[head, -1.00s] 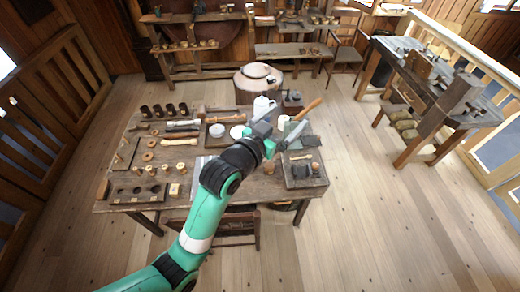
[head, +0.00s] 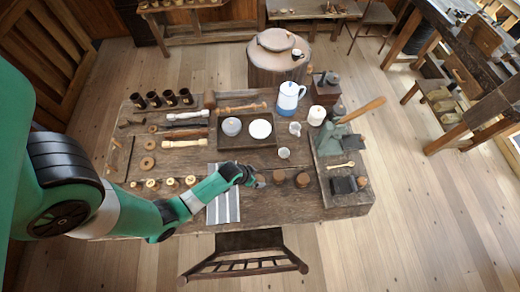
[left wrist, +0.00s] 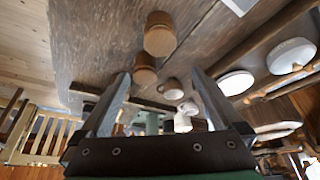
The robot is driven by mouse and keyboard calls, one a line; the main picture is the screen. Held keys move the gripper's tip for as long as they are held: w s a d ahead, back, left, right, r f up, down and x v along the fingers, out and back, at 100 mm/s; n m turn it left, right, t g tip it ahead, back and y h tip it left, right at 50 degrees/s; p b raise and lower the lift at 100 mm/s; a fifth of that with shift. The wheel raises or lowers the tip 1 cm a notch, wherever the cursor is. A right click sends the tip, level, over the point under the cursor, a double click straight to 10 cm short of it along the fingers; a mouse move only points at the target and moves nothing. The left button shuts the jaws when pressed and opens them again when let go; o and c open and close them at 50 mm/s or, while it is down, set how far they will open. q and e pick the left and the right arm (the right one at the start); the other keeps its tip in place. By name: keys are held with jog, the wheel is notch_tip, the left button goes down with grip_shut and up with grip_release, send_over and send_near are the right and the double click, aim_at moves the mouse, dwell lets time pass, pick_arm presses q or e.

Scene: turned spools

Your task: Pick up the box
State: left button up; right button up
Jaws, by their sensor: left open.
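Two small round brown lidded wooden pieces, which look like turned boxes, stand near the table's front edge: a left one (head: 279,177) and a right one (head: 302,179). In the left wrist view, two such pieces show, a larger one (left wrist: 160,38) and one (left wrist: 145,68) between the finger lines. Which is the task's box I cannot tell. My left gripper (head: 257,181) is low over the table just left of the left piece. In its wrist view (left wrist: 158,78) the fingers are spread with nothing held between them. My right gripper is not in view.
A striped cloth (head: 223,207) lies under my left wrist. A chair (head: 243,255) stands at the front.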

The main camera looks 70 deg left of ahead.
pick_arm(q)
jog(key=shift+n, duration=0.3)
notch_tip(320, 180, down, 7)
jog(key=b, duration=0.3)
jog(key=shift+f+b, duration=0.2)
jog(key=shift+b, duration=0.2)
jog(key=shift+w+a+f, duration=0.1)
jog(key=shift+w+f, duration=0.1)
jog(key=shift+f, duration=0.05)
jog(key=b+x, duration=0.2)
jog(key=x, duration=0.1)
jog(key=b+x, duration=0.1)
jog(key=x, duration=0.1)
jog(key=shift+s+f, duration=0.2)
jog(key=shift+s, duration=0.05)
jog(key=shift+r, duration=0.1)
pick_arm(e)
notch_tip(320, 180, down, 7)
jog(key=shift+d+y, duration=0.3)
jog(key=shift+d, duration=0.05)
pick_arm(q)
jog(key=shift+c, duration=0.3)
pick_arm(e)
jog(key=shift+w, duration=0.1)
